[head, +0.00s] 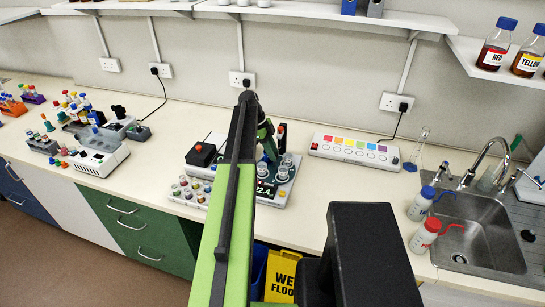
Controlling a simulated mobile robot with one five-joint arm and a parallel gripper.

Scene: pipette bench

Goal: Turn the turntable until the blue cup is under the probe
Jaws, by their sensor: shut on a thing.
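The turntable unit (290,194) stands on the bench beyond my arm, with a dark top and a lit display. Several pale-rimmed cups (282,173) stand on it; I cannot tell which is blue. A dark upright part with a red mark (281,133) stands at its back; whether it is the probe is unclear. My gripper (270,158) reaches down at the turntable, small and partly hidden by my arm. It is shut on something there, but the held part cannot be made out. My arm also hides the unit's left middle.
A black box with a red button (201,153) and a vial tray (188,190) stand left of my arm. A colour-patch panel (354,150) is to the right. Wash bottles (422,235) stand beside the sink (475,225). Bare bench lies right of the turntable.

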